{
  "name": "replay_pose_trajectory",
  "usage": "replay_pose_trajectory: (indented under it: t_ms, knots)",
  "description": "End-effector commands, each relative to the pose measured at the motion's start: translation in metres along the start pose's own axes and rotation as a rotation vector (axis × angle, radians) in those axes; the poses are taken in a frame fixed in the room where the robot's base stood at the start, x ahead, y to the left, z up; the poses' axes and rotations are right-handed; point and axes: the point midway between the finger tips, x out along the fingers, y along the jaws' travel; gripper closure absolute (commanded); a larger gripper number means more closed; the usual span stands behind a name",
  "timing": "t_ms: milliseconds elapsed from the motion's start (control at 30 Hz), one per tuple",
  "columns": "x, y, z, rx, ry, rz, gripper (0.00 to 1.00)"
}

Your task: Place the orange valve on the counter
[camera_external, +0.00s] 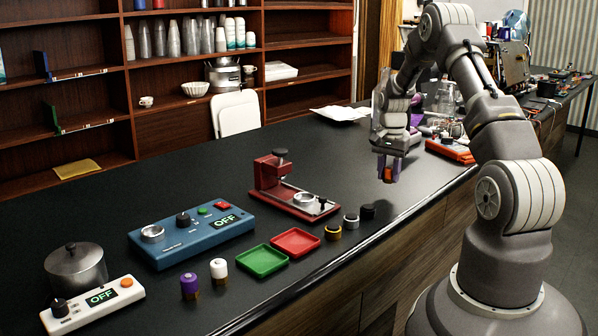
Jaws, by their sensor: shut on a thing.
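My gripper (389,164) hangs pointing down above the right part of the black counter (340,160). It is shut on the orange valve (388,174), which shows as a small orange patch low between the fingers. The fingers hide most of the valve. The valve appears to be held above the counter top, though the exact gap is hard to tell. Bare counter lies to the left of the gripper and in front of it.
A red press-like device (290,195), blue control box (190,230), green tray (263,260) and red tray (295,242) stand left of the gripper. Small cylinders (350,220) line the front edge. An orange-red item (450,151) and clutter lie to the right.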

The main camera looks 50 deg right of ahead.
Motion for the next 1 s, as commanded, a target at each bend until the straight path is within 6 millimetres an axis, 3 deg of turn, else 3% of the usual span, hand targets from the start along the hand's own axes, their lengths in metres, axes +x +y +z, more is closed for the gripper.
replay_pose_trajectory:
  t_ms: [200,567,600,700,1000]
  knots:
    - [0.033,0.0,0.001,-0.001,-0.002,0.001,1.0]
    - [0.036,0.0,0.001,-0.001,0.0,0.0,1.0]
    - [0.036,0.0,0.001,-0.001,0.0,0.0,0.58]
    - [0.035,0.0,0.001,-0.001,0.0,0.0,0.4]
    - [0.032,0.0,0.001,-0.001,0.0,0.0,0.4]
